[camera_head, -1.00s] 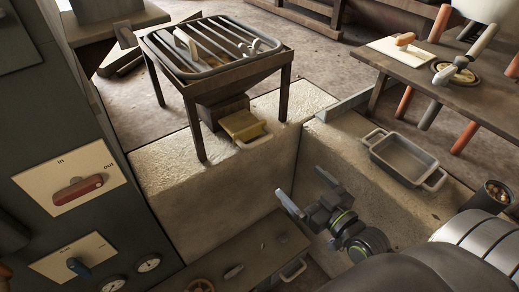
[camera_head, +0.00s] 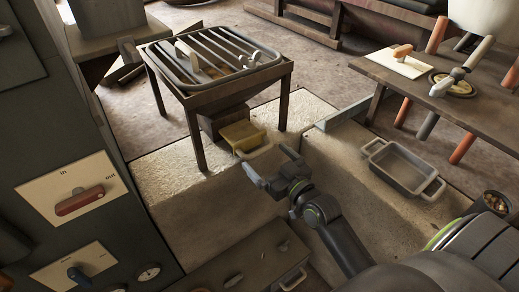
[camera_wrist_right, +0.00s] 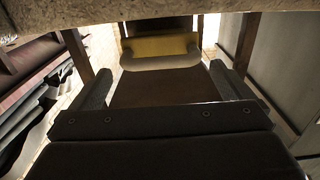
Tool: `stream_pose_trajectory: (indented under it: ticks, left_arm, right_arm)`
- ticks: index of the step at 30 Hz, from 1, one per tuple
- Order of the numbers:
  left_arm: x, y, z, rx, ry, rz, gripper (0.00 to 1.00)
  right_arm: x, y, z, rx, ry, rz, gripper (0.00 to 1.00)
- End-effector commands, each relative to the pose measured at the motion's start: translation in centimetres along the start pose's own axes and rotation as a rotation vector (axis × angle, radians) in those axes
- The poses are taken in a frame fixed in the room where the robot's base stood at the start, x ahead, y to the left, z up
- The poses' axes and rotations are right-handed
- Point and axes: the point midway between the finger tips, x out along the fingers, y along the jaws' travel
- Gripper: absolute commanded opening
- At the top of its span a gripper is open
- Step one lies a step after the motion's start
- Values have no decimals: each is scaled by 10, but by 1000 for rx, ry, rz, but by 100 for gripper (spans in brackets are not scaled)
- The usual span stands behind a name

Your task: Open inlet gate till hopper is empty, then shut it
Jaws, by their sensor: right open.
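The hopper (camera_head: 232,84) is a dark funnel on legs with a barred grate on top; brownish matter shows between the bars, but I cannot tell how much is inside. The yellow gate (camera_head: 240,132) with a pale handle sits at its outlet, above the stone ledge. In the right wrist view the gate (camera_wrist_right: 160,45) is straight ahead, its handle facing me between the fingers. My right gripper (camera_head: 268,165) is open and empty, a little in front of the gate and apart from it. My left gripper is not in view.
A metal tray (camera_head: 402,168) stands on the ledge at right. A wooden table (camera_head: 440,95) is behind it. A low wooden box (camera_head: 245,262) lies in front of the ledge.

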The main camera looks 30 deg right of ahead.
Motion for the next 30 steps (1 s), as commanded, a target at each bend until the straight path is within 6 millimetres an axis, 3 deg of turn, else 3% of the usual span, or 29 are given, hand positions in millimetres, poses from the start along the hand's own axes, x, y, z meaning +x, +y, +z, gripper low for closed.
stream_pose_trajectory:
  ticks: [3,9,20,30]
  left_arm:
    - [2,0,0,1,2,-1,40]
    - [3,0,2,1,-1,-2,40]
    - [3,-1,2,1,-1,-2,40]
    - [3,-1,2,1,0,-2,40]
  right_arm:
    - [20,0,-1,0,1,0,100]
    - [38,0,0,1,-1,0,100]
    - [43,0,0,0,-1,0,100]
    - [42,0,0,0,-1,0,56]
